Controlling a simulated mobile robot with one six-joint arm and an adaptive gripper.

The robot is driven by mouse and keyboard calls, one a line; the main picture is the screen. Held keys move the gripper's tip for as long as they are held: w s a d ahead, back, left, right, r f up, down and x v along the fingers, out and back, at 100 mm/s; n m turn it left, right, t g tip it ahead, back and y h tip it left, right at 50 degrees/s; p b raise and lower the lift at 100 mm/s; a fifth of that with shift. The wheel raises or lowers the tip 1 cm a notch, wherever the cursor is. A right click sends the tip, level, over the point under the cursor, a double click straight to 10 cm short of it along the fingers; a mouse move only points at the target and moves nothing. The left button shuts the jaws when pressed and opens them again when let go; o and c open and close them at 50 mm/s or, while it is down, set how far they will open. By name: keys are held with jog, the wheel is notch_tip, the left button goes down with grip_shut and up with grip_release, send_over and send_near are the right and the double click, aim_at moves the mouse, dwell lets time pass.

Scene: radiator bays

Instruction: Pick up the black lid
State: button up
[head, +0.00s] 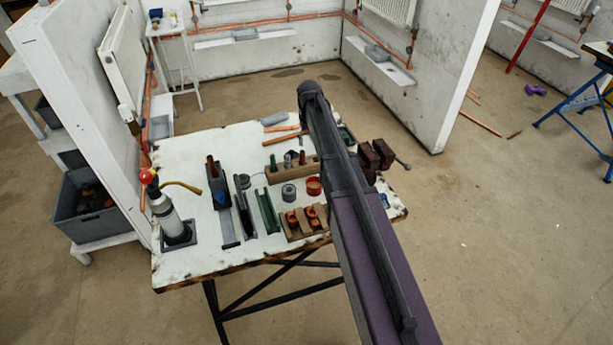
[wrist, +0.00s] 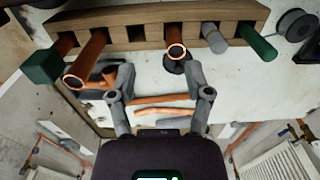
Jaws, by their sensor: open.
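The black lid (wrist: 171,67) looks like a small dark disc on the white table, in the middle of the wrist view. The end of a copper tube (wrist: 176,50) partly covers it. My gripper (wrist: 160,73) is open, and its two grey fingers are apart on either side of the lid in the picture, with nothing held. I cannot tell the height of the fingertips above the table. In the head view my dark arm crosses the workbench (head: 180,262), and I cannot make out the lid or the fingers there.
A wooden rack (wrist: 140,22) with copper, grey and green tubes stands close to the lid. Loose copper pipes (wrist: 163,106) lie on the other side. A grey spool (wrist: 297,25) is beside the rack. A gas torch (head: 165,212) stands at the bench's left.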

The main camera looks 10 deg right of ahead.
jog(key=s+m, duration=0.1)
jog(key=s, duration=2.8)
jog(key=shift+m, duration=0.4)
jog(key=shift+w, duration=0.1)
jog(key=shift+c, duration=0.6)
jog(key=shift+a, duration=0.1)
